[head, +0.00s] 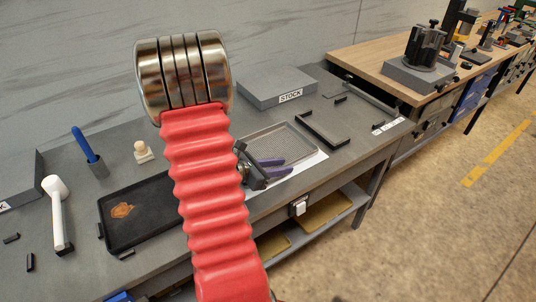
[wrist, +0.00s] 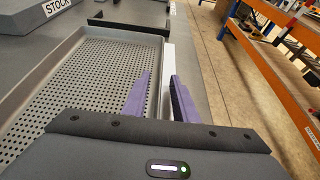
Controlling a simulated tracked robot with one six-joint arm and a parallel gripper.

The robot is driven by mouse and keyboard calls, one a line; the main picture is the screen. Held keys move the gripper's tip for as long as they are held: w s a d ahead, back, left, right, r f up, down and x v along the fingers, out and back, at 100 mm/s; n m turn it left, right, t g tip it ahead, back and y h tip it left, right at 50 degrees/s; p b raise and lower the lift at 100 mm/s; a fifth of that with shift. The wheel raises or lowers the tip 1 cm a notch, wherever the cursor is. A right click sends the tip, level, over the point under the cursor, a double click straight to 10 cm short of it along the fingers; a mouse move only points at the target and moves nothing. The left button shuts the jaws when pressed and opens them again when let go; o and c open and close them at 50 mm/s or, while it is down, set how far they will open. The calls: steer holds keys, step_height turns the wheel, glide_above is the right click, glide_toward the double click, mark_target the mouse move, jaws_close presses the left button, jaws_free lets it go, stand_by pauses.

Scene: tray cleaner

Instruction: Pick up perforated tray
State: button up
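The perforated tray (head: 301,149) is a shallow grey metal tray with a holed floor, lying on the grey bench right of my arm. In the wrist view the perforated tray (wrist: 100,60) fills the left side. My gripper (head: 287,164) has purple fingers and is at the tray's near side in the head view. In the wrist view my gripper (wrist: 161,76) is open, with one finger over the tray's inner side and the other outside its right wall. Nothing is visibly held between the fingers. I cannot tell whether they touch the wall. My arm hides part of the bench.
A black tray (head: 154,221) with an orange mark lies left of my arm. A grey STOCK block (head: 268,88) stands behind the perforated tray, and a black bracket (head: 326,142) lies to its right. A white-handled tool (head: 59,225) lies at the far left. A wooden-topped bench (head: 375,62) adjoins at right.

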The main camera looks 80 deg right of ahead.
steer(key=shift+c, duration=0.2)
jaws_close()
stand_by(0.5)
